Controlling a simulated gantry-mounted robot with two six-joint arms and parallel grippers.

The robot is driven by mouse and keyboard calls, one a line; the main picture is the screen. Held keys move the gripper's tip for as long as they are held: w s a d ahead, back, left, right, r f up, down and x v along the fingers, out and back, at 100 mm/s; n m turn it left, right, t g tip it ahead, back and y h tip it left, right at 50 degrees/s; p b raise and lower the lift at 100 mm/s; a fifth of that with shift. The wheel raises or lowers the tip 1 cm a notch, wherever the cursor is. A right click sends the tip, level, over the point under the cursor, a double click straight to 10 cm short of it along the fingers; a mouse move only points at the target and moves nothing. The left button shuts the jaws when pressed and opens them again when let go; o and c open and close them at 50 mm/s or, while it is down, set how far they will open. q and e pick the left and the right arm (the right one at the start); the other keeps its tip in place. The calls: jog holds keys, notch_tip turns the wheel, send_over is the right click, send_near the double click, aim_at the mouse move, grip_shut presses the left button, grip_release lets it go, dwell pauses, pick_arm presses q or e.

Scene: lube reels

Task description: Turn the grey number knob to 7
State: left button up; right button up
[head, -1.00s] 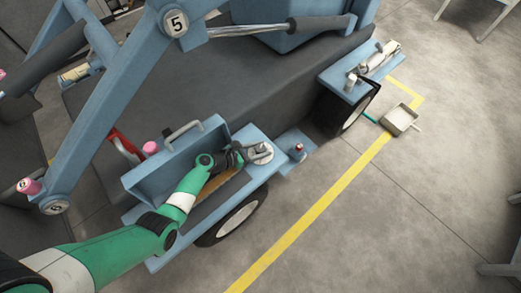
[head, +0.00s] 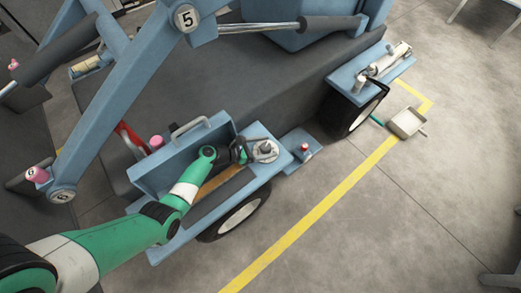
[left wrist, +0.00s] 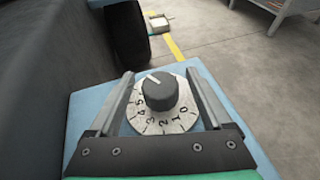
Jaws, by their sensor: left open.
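The grey number knob (left wrist: 159,91) stands on a pale round dial (left wrist: 177,124) in the left wrist view. Numbers 0 to 5 show along the dial's near and left edge; higher numbers cannot be made out. The knob's white mark points up and left, past the 5. My left gripper (left wrist: 159,74) is open, with one finger on each side of the knob and a visible gap on both sides. In the head view, the left gripper (head: 246,150) is at the dial (head: 266,151) on the blue machine's corner. My right gripper is not in view.
A blue tray with a grey handle (head: 190,128) lies beside my left arm. A small red-topped button (head: 304,148) sits on a ledge right of the dial. A wheel (head: 238,217) is below. A light pan (head: 407,122) lies on the floor near the yellow line (head: 310,215).

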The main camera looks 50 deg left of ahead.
aim_at(265, 148)
pick_arm(q)
jog(key=r+p, duration=0.3)
jog(key=r, duration=0.1)
jog(key=shift+s+d+r, duration=0.1)
jog(key=shift+s+d, duration=0.05)
jog(key=shift+s, duration=0.1)
jog(key=s+d+r+p, duration=0.7)
jog(key=s+r+p, duration=0.1)
jog(key=s+p, duration=0.3)
jog(key=shift+s, duration=0.2)
